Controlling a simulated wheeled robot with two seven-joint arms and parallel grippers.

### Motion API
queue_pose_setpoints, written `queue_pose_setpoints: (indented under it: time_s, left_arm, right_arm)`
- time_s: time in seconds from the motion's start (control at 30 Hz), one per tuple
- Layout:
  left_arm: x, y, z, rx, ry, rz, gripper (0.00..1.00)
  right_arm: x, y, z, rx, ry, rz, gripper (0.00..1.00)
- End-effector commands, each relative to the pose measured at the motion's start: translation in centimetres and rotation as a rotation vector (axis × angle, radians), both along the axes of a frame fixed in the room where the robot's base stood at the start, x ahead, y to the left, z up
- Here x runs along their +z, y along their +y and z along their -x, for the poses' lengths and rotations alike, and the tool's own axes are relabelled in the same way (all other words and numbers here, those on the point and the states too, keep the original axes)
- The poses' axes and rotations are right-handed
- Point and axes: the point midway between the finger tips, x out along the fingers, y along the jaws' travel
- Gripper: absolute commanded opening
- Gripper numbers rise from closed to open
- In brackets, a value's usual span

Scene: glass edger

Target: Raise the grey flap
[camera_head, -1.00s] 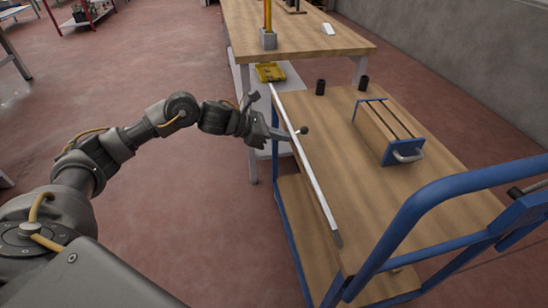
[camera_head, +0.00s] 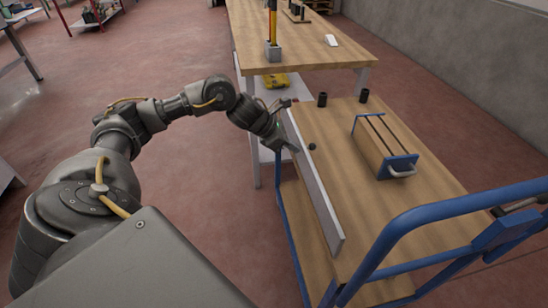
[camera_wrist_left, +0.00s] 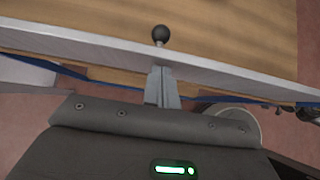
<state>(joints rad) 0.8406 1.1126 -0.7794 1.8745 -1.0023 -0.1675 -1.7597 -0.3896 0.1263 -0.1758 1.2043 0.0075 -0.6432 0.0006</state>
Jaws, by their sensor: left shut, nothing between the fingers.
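The grey flap (camera_head: 317,192) is a long narrow panel along the left edge of the wooden-topped cart. Its broad face shows in the head view, and it stands tilted or near upright; the exact angle is unclear. A black ball knob (camera_head: 312,146) shows just beyond the flap's far half. My left gripper (camera_head: 291,144) is at the flap's outer side, beside the knob. In the left wrist view its shut, empty fingers (camera_wrist_left: 162,88) reach the flap (camera_wrist_left: 90,49), with the knob (camera_wrist_left: 161,33) just past its edge. My right gripper is in neither view.
The cart top (camera_head: 405,217) holds a blue-ended wooden rack (camera_head: 384,147) and two black cylinders (camera_head: 322,99). A blue handle rail (camera_head: 430,215) crosses the near right. A workbench (camera_head: 310,50) stands behind. Open floor lies to the left.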

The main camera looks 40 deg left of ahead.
Motion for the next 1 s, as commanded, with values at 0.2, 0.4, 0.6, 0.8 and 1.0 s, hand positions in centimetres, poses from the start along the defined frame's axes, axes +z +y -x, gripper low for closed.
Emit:
queue_pose_setpoints:
  time_s: [0.2,0.4,0.6,0.8,1.0]
  left_arm:
    - [0.1,-0.1,-0.1,0.001,-0.002,0.001,0.0]
    - [0.1,-0.1,-0.1,0.001,-0.002,0.001,0.0]
    - [-0.1,0.5,0.4,-0.002,-0.001,-0.002,0.0]
    - [0.2,2.2,1.9,-0.013,-0.002,-0.003,0.0]
    - [3.8,4.3,4.4,-0.014,-0.003,-0.005,0.0]
  right_arm:
    - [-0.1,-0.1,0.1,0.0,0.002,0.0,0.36]
    - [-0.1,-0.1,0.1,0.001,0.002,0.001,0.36]
    - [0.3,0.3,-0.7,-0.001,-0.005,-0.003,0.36]
    - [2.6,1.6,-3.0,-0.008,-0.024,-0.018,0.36]
    - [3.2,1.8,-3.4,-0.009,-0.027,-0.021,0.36]
